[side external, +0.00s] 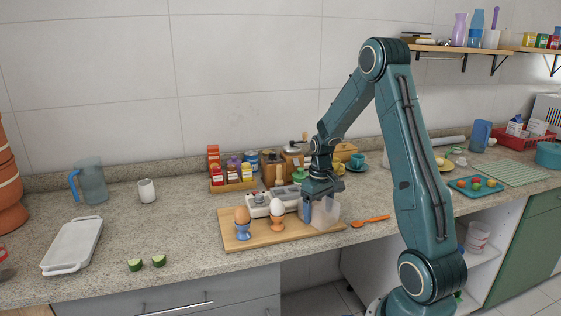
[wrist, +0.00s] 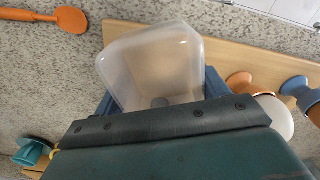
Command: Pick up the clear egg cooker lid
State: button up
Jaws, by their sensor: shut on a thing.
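The clear egg cooker lid (side external: 328,212) is a translucent, box-like cover at the right end of the wooden board (side external: 262,235). It also shows large in the wrist view (wrist: 150,55), with its hollow visible. My gripper (side external: 308,206) is shut on the lid. In the wrist view, blue fingers of my gripper (wrist: 160,92) sit on either side of it, and my gripper body hides its near part. I cannot tell whether the lid touches the board. The white egg cooker (side external: 258,205) stands to the left, partly behind the eggs.
Brown and white eggs stand in a blue cup (side external: 243,230) and an orange cup (side external: 277,222) on the board. An orange spoon (side external: 370,221) lies right of the board. Spice jars (side external: 232,175) and canisters stand behind.

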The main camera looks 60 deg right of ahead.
notch_tip(320, 180, up, 19)
dwell(0.5)
dwell(0.6)
jog(key=n, duration=1.4)
send_over(287, 190)
jog(key=shift+a+f, duration=0.1)
jog(key=shift+f, duration=4)
jog(key=shift+f, duration=0.2)
jog(key=shift+f, duration=2.4)
jog(key=shift+f, duration=0.75)
